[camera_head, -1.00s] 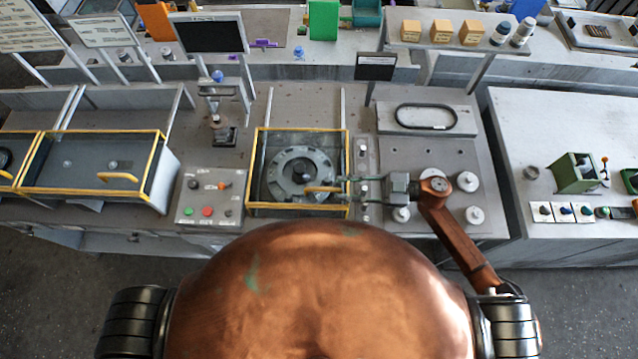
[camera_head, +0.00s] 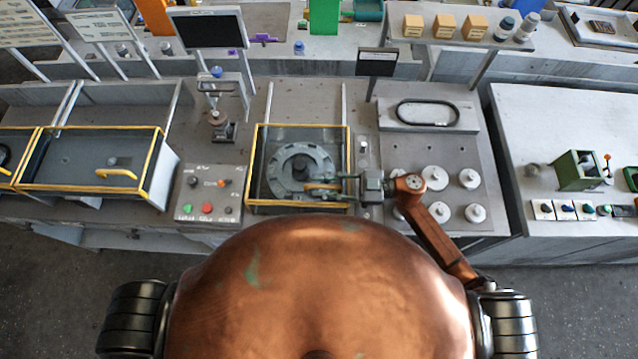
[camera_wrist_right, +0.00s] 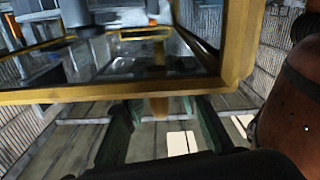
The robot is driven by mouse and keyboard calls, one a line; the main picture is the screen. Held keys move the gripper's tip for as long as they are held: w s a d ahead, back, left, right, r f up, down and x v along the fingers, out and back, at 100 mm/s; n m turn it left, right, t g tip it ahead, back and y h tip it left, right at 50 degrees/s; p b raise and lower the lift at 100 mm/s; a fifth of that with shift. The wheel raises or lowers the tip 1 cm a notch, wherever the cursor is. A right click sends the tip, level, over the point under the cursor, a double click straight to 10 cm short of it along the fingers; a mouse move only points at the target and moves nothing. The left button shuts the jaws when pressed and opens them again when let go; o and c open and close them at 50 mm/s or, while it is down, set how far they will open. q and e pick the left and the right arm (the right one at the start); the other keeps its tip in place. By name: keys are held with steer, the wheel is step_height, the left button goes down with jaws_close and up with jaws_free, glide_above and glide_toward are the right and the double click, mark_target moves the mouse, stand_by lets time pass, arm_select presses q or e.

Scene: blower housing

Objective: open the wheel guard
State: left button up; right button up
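The wheel guard is a clear box with a yellow frame (camera_head: 254,168), down over a round grey wheel (camera_head: 284,168) in the head view. Its yellow handle (camera_head: 318,186) is at the front right of the guard. My right gripper (camera_head: 343,182) reaches in from the right, with its fingertips at the handle. In the right wrist view, the dark green fingers (camera_wrist_right: 165,122) stand apart, and a small orange-yellow piece, apparently the handle, shows between them. The yellow frame (camera_wrist_right: 110,93) crosses just beyond. Contact with the handle cannot be told. My left gripper is out of view.
A control panel (camera_head: 207,194) with coloured buttons is left of the guard. A second yellow-framed guard (camera_head: 92,188) stands further left. Several round white knobs (camera_head: 469,179) sit on the plate to the right, near my right arm. A dark screen (camera_head: 208,28) stands behind.

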steer(key=shift+a, duration=0.45)
jaws_close()
stand_by(0.5)
